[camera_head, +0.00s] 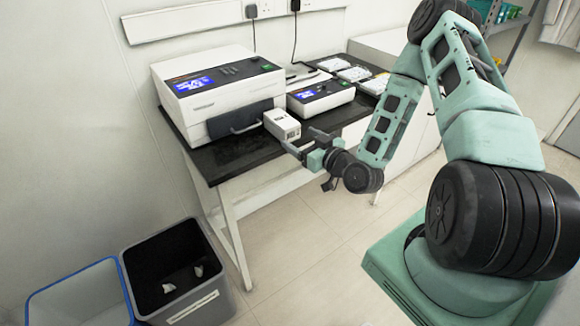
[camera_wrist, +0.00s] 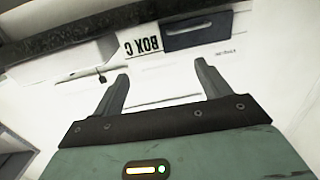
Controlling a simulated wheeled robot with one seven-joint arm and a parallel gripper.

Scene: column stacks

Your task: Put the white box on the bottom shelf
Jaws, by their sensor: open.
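The white box (camera_head: 282,124) is small and sits at the front edge of the black table, in front of the large white machine. Whether the fingers touch the box I cannot tell. A shelf rack (camera_head: 508,18) with green bins shows at the upper right; its lower part is hidden behind my arm.
The black table (camera_head: 235,160) carries the large white machine (camera_head: 215,90), a smaller device (camera_head: 321,97) and several flat white items (camera_head: 354,73). A grey bin (camera_head: 180,275) and a blue-rimmed bin (camera_head: 85,295) stand at lower left. The floor (camera_head: 305,235) before the table is clear.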

